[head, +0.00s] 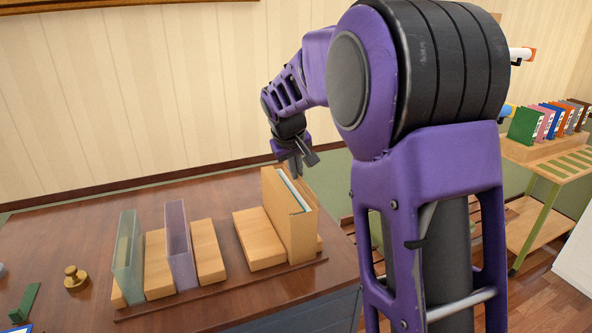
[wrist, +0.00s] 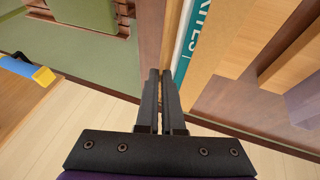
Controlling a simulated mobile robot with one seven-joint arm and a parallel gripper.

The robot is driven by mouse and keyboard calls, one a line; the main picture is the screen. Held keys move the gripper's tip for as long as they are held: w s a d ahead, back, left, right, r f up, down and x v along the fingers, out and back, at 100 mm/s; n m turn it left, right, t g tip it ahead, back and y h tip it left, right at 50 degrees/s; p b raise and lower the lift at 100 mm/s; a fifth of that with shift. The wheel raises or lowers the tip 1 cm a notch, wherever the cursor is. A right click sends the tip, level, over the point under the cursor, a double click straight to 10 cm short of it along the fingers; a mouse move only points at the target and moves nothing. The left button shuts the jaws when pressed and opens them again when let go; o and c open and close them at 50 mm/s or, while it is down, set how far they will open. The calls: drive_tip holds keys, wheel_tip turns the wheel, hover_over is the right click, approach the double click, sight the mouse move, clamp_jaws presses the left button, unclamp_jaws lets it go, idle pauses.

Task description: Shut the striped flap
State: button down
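A light wooden panel with green stripes (head: 572,163) lies flat at the far right in the head view, on the front of a wooden stand with green legs. I cannot tell whether it is the striped flap. My gripper (head: 300,164) hangs above and just behind a tall wooden file holder on the desk, well away from the panel. In the wrist view my gripper's two dark fingers (wrist: 160,75) are side by side with only a thin gap and nothing visible held. The panel's far side is cut off by the picture edge.
The wooden file holder (head: 280,221) with a teal-and-white book stands close below my gripper. Wooden blocks and upright green and purple holders (head: 179,245) line the desk (head: 70,225). Coloured binders (head: 553,120) stand behind the striped panel. Open floor (head: 525,285) lies at the right.

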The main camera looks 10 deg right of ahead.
drive_tip(key=shift+a+f+b, duration=0.1)
drive_tip(key=shift+b, duration=0.2)
drive_tip(key=shift+a+f+h+b, duration=0.2)
drive_tip(key=shift+h+b, duration=0.3)
drive_tip(key=shift+b, duration=0.3)
drive_tip(key=h+b, duration=0.1)
drive_tip(key=a+h+b, duration=0.1)
drive_tip(key=b, duration=0.1)
drive_tip(key=shift+s+f+n+t, duration=0.1)
drive_tip(key=shift+f+n+t, duration=0.2)
drive_tip(key=shift+n, duration=0.1)
drive_tip(key=shift+s+a+t+h+b, duration=0.1)
drive_tip(key=shift+a+t+h+b, duration=0.15)
drive_tip(key=shift+h+b, duration=0.85)
drive_tip(key=shift+a+f+n+t+h, duration=0.15)
drive_tip(key=shift+n+t+h, duration=0.2)
drive_tip(key=shift+h, duration=0.35)
drive_tip(key=c, duration=1)
unclamp_jaws()
drive_tip(key=shift+c, duration=0.2)
drive_tip(key=shift+f, duration=0.1)
